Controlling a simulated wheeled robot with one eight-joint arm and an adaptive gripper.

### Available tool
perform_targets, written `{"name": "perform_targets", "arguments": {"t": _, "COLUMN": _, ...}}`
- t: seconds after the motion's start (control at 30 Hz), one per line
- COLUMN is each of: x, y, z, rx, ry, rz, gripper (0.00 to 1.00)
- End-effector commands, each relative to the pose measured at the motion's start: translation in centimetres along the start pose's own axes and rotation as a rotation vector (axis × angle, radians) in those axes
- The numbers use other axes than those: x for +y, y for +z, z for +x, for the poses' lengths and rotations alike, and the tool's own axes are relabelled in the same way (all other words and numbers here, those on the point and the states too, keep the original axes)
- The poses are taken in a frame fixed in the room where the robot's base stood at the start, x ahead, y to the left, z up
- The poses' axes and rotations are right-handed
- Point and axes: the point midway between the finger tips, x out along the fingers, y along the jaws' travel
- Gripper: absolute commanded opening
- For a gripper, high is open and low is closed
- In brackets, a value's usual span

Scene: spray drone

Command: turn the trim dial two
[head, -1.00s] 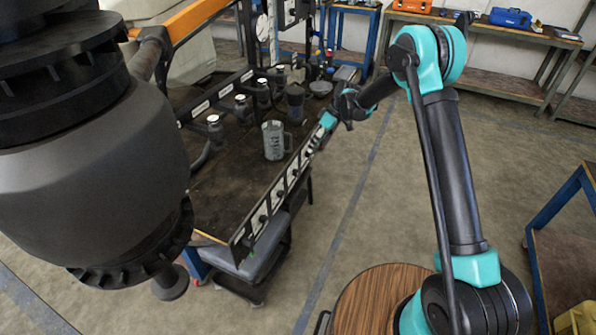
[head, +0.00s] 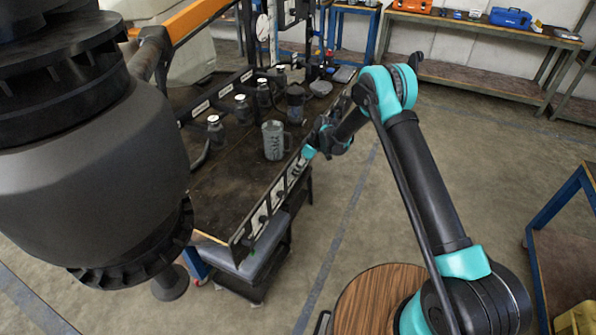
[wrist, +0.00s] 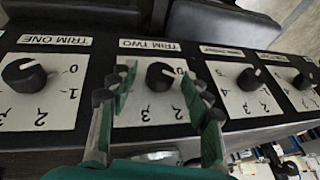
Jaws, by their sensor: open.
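The trim two dial (wrist: 160,77) is a black round knob with a white pointer mark on a white numbered plate, under the label "TRIM TWO", in the wrist view. The pointer is tilted toward the right, near the "0". My gripper (wrist: 160,95) is open, with one green finger on each side of this dial and a gap to the knob on both sides. In the head view, my gripper (head: 304,157) is at the front panel strip (head: 262,214) of the workbench. The dial itself is too small to tell there.
The trim one dial (wrist: 24,75) is left of my gripper, and further dials (wrist: 248,79) are to the right. A grey-green mug (head: 273,140) stands on the bench behind the panel, with several dark canisters (head: 215,130).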

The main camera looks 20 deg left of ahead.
Motion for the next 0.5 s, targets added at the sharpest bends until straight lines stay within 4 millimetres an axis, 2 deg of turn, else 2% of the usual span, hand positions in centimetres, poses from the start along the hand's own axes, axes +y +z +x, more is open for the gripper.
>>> {"name": "perform_targets", "arguments": {"t": 0.27, "x": 0.0, "y": 0.01, "z": 0.12, "rx": 0.0, "ry": 0.0, "rz": 0.0, "gripper": 0.49}}
{"name": "perform_targets", "arguments": {"t": 0.5, "x": 0.0, "y": 0.01, "z": 0.09, "rx": 0.0, "ry": 0.0, "rz": 0.001, "gripper": 0.19}}
